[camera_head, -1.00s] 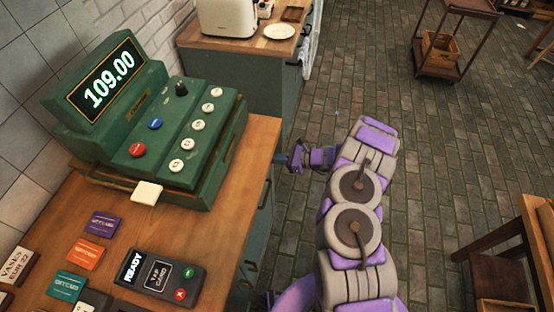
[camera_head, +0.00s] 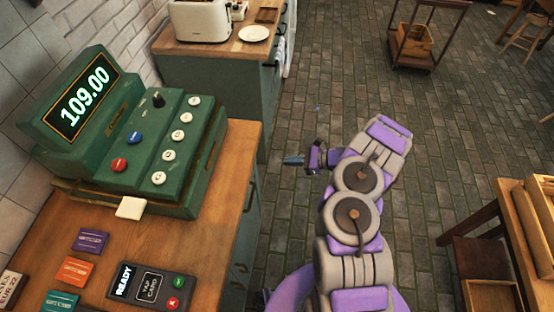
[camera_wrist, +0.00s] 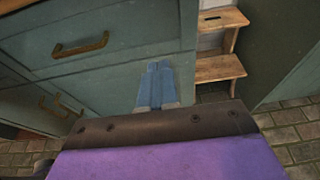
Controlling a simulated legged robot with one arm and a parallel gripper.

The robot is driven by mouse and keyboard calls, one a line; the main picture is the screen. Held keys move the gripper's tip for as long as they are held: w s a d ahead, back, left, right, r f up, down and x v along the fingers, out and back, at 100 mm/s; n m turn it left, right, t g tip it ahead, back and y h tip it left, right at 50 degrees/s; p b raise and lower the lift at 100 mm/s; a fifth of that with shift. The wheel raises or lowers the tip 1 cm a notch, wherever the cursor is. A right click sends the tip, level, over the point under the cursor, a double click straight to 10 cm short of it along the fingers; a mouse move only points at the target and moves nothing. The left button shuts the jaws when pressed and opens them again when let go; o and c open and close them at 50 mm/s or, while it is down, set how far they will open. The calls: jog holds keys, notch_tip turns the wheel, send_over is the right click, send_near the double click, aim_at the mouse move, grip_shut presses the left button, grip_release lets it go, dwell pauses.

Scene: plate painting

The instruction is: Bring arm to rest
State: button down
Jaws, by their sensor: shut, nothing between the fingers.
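My purple and grey arm (camera_head: 357,200) is folded over the brick floor, right of the counter. My gripper (camera_head: 293,160) points left in the head view, beyond the counter's right edge and apart from it. In the wrist view its blue fingers (camera_wrist: 157,85) lie side by side, shut and empty. They point toward a green cabinet front with a brown handle (camera_wrist: 82,46).
A green cash register (camera_head: 150,145) showing 109.00 stands on the wooden counter (camera_head: 215,225), with a card reader (camera_head: 150,288) in front. A toaster (camera_head: 200,20) stands behind. A cart (camera_head: 412,45) is at the back right. Wooden steps (camera_wrist: 218,68) show in the wrist view.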

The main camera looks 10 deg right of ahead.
jog(key=shift+s+d+r, duration=0.15)
jog(key=shift+s+r, duration=0.2)
jog(key=s+a+r+n+g, duration=0.1)
jog(key=a+r+n+g, duration=0.15)
jog(key=a+r, duration=0.35)
jog(key=s+a+r+n+g, duration=0.15)
jog(key=a+r+n, duration=0.25)
jog(key=r, duration=0.5)
jog(key=s+a+r+n+g+h, duration=0.1)
jog(key=s+a+r+n+g, duration=0.4)
jog(key=s+r, duration=0.4)
jog(key=s+r+n+h, duration=0.3)
jog(key=s+r+n, duration=0.1)
jog(key=s, duration=0.3)
jog(key=s+r+n+h, duration=0.3)
jog(key=s+r+n, duration=0.1)
jog(key=s, duration=0.3)
jog(key=s+d+r+n+t+h, duration=0.1)
jog(key=s+d+n+t+h, duration=0.1)
jog(key=s+d+h, duration=0.4)
jog(key=s+d, duration=0.4)
jog(key=s, duration=0.3)
jog(key=shift+s+d+n+h, duration=0.2)
jog(key=shift+s+n+h, duration=0.1)
jog(key=shift+n, duration=0.05)
